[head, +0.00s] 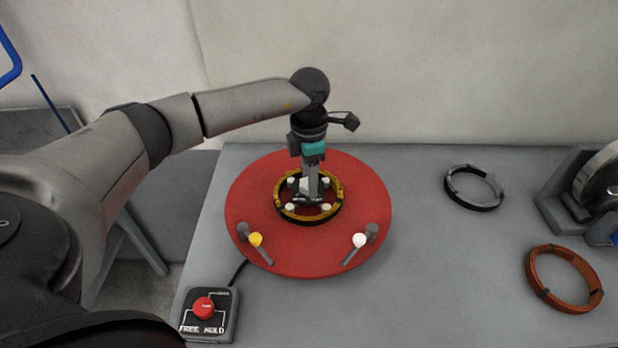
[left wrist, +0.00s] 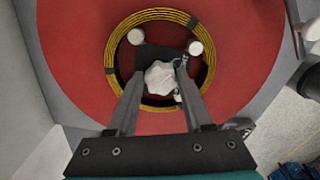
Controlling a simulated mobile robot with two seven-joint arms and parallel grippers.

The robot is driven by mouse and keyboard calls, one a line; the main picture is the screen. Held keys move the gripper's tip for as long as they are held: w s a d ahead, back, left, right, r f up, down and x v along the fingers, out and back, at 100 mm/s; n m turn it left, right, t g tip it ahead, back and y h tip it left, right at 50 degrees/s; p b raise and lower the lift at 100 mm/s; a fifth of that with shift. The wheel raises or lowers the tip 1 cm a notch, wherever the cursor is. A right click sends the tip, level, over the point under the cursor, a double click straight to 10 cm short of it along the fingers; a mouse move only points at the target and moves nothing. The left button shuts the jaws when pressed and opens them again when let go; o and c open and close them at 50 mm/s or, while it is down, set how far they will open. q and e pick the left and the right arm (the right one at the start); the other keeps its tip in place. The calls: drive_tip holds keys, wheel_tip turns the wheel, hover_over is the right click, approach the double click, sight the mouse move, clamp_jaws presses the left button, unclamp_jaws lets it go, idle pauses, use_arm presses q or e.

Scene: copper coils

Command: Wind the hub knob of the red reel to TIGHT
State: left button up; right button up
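The red reel (head: 250,200) lies flat on the grey table, with a yellow-and-black coil (head: 331,212) around its hub. The white lobed hub knob (left wrist: 162,78) is at the hub's middle; in the head view it is largely hidden by my gripper. My left gripper (head: 312,198) points straight down over the hub. In the left wrist view its two fingers (left wrist: 160,76) stand on either side of the knob and appear to touch it. The TIGHT mark cannot be read in either view. My right gripper is not in view.
White pegs stand around the hub. Levers with a yellow knob (head: 255,240) and a white knob (head: 359,240) sit at the reel's front. A box with a red button (head: 203,307) reads FREE and HOLD. A dark coil (head: 474,187) and copper coil (head: 564,279) lie right.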

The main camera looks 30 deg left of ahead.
use_arm(q)
drive_tip(key=o, duration=0.4)
drive_tip(key=shift+c, duration=0.2)
wheel_tip(320, 180, up, 15)
idle(0.3)
drive_tip(key=shift+s+r, duration=0.1)
idle(0.3)
